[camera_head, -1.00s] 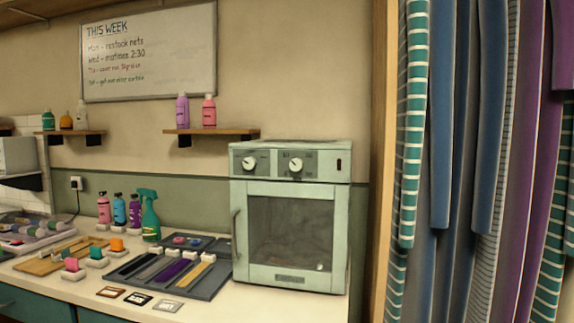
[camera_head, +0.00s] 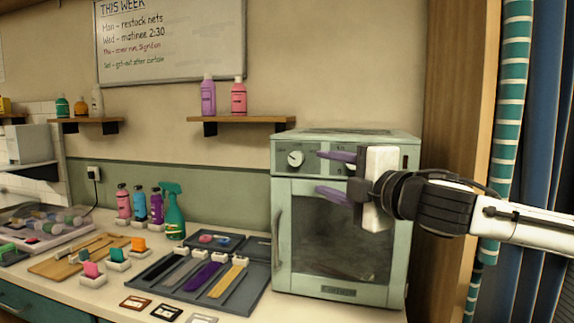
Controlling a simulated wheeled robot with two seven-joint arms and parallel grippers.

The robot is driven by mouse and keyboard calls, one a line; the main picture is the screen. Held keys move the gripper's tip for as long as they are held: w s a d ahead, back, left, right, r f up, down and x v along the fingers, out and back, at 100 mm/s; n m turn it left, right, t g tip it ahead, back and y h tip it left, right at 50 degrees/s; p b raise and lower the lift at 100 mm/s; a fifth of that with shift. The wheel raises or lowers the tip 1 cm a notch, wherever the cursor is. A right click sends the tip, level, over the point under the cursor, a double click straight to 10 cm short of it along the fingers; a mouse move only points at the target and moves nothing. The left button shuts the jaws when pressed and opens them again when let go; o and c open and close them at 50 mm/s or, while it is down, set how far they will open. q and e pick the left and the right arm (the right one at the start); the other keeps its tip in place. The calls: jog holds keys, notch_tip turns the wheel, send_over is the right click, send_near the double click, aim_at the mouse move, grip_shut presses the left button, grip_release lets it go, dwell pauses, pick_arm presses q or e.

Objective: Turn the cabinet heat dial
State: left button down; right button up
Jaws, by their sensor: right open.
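The cabinet (camera_head: 343,215) is a pale green box with a dark window door and a handle on its left side. It stands at the right end of the counter. A round white dial (camera_head: 295,158) shows at the upper left of its front panel. The second dial, further right on the panel, is mostly hidden behind my right gripper. My right gripper (camera_head: 326,174) comes in from the right, with its two purple fingers apart and pointing left. It is in front of the cabinet, empty, its fingers a little right of and below the visible dial. My left gripper is not in view.
A dark tray (camera_head: 228,299) with brushes and combs lies left of the cabinet. A green spray bottle (camera_head: 174,212) and several coloured bottles stand behind it. A wall shelf (camera_head: 240,119) holds two bottles. Hanging cloths (camera_head: 512,100) and a wooden post (camera_head: 455,110) are at the right.

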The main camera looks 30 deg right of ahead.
aim_at(297, 159)
jog(key=w+p, duration=0.2)
jog(key=w, duration=0.1)
jog(key=w+p, duration=0.3)
jog(key=w+d+r+p, duration=0.1)
jog(key=w+p, duration=0.2)
jog(key=shift+r, duration=0.1)
jog(key=shift+w+p, duration=0.3)
jog(key=shift+w, duration=0.15)
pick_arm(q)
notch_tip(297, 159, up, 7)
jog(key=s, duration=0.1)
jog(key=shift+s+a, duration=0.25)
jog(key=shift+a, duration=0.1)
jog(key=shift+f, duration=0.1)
